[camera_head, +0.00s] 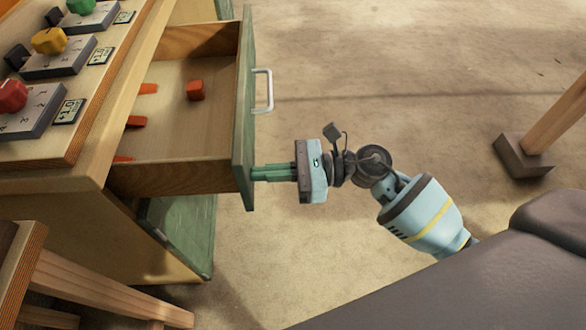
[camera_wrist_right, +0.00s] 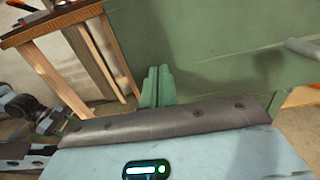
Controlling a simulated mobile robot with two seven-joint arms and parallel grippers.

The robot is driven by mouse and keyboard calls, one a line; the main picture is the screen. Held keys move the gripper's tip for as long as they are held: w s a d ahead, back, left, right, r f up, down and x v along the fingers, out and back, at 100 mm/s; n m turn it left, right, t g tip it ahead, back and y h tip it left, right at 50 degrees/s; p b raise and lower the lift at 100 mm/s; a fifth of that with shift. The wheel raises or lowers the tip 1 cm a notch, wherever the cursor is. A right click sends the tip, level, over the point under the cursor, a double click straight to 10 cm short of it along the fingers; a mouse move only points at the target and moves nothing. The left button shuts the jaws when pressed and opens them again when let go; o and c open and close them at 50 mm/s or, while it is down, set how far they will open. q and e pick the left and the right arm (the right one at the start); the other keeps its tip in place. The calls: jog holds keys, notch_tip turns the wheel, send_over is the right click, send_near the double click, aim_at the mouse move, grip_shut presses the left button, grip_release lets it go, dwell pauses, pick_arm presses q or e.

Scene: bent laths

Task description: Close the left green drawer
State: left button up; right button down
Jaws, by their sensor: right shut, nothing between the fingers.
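A wooden drawer with a green front (camera_head: 243,120) stands pulled out of the desk in the head view, with a white handle (camera_head: 262,90) on its outer face. The green front fills much of the right wrist view (camera_wrist_right: 215,55), where the handle (camera_wrist_right: 303,48) shows at the right edge. My right gripper (camera_head: 256,173) is shut and empty. Its green fingers point at the front's outer face near the end closer to me, below the handle in the picture. The fingertips (camera_wrist_right: 158,74) look at or very near the face; contact is not certain.
The drawer holds a red block (camera_head: 195,90) and several orange pieces. Below it, another green panel (camera_head: 182,232) juts out. The desk (camera_head: 125,85) carries coloured knobs. A wooden stool-like frame (camera_head: 90,285) stands at lower left. Floor right of the drawer is mostly clear.

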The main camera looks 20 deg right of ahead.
aim_at(153, 194)
jog(key=b+x, duration=0.2)
jog(key=x, duration=2)
jog(key=shift+a+f, duration=0.15)
jog(key=shift+a, duration=0.15)
jog(key=shift+w+a+b, duration=0.15)
jog(key=shift+a+b, duration=0.05)
jog(key=shift+b, duration=0.1)
jog(key=shift+r, duration=0.25)
jog(key=shift+a, duration=0.1)
